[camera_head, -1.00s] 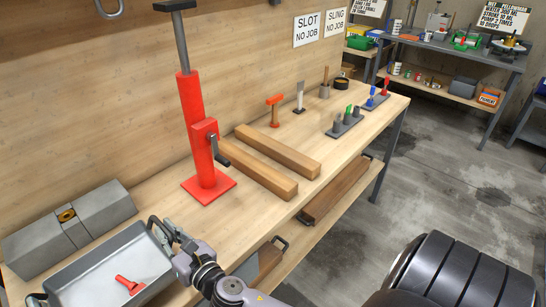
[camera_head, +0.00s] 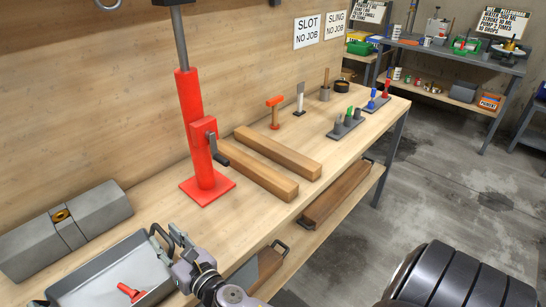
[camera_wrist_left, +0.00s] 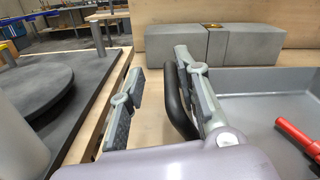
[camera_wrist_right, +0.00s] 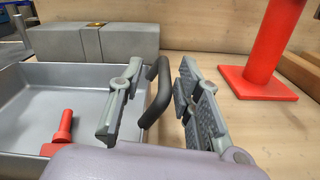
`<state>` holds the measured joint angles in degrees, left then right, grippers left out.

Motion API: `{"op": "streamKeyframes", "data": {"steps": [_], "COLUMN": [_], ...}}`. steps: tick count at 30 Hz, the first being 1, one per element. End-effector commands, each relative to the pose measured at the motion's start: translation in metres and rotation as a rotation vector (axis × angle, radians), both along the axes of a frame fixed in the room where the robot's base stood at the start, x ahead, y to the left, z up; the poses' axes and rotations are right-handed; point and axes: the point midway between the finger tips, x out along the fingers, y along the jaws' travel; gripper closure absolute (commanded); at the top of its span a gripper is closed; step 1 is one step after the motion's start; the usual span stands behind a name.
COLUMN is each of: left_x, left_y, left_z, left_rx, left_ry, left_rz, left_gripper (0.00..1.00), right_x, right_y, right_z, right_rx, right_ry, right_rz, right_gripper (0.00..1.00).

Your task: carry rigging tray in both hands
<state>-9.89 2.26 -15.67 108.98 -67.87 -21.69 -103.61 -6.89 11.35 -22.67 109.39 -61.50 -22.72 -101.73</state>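The rigging tray (camera_head: 88,278) is a shallow grey tray with a black handle at each end, on the wooden bench at the lower left. A red piece (camera_head: 131,292) lies in it. My right gripper (camera_head: 163,236) is at the tray's right handle. In the right wrist view its open fingers (camera_wrist_right: 160,105) stand either side of that black handle (camera_wrist_right: 157,92), with a gap on the right. In the left wrist view my left gripper (camera_wrist_left: 160,100) is open, its fingers either side of the left handle (camera_wrist_left: 178,105), with a gap on the left. The head view hides the left gripper.
A grey block (camera_head: 68,230) lies just behind the tray. A red jack (camera_head: 206,150) stands to its right, then two wooden beams (camera_head: 278,154) and small tools. Grey floor lies in front.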

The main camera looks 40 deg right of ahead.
Motion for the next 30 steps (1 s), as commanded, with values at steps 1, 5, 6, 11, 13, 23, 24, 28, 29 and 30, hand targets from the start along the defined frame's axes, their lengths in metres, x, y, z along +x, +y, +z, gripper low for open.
{"op": "streamKeyframes", "data": {"steps": [1, 5, 6, 11, 13, 23, 24, 28, 29, 30], "left_x": [-0.0001, -0.0003, -0.0003, -0.0004, -0.0004, -0.0005, -0.0005, -0.0016, -0.0029, -0.0057], "left_y": [-0.0008, -0.0016, -0.0017, -0.0023, -0.0024, -0.0027, -0.0027, -0.0029, -0.0030, -0.0032], "left_z": [-0.0002, -0.0006, -0.0008, -0.0011, -0.0012, -0.0013, -0.0013, -0.0014, -0.0015, -0.0016], "left_rx": [-0.001, -0.002, -0.002, -0.003, -0.003, -0.003, -0.003, -0.003, -0.003, -0.003], "left_ry": [0.001, 0.001, 0.001, 0.002, 0.002, 0.002, 0.002, 0.003, 0.003, 0.003], "left_rz": [-0.001, -0.003, -0.003, -0.005, -0.005, -0.005, -0.005, -0.006, -0.006, -0.006], "left_gripper": [0.70, 0.67, 0.65, 0.54, 0.49, 0.37, 0.37, 0.37, 0.37, 0.37], "right_x": [-0.0003, -0.0005, -0.0005, -0.0007, -0.0008, -0.0008, -0.0008, -0.0008, -0.0008, -0.0008], "right_y": [0.0008, 0.0017, 0.0020, 0.0024, 0.0026, 0.0029, 0.0029, 0.0030, 0.0030, 0.0030], "right_z": [-0.0001, -0.0004, -0.0004, -0.0007, -0.0007, -0.0008, -0.0008, -0.0007, -0.0007, -0.0007], "right_rx": [0.001, 0.002, 0.002, 0.003, 0.003, 0.004, 0.004, 0.004, 0.004, 0.004], "right_ry": [0.001, 0.001, 0.001, 0.001, 0.001, 0.001, 0.001, 0.001, 0.001, 0.001], "right_rz": [0.002, 0.003, 0.004, 0.005, 0.005, 0.006, 0.006, 0.006, 0.006, 0.006], "right_gripper": [0.68, 0.68, 0.68, 0.68, 0.68, 0.68, 0.68, 0.68, 0.68, 0.68]}}
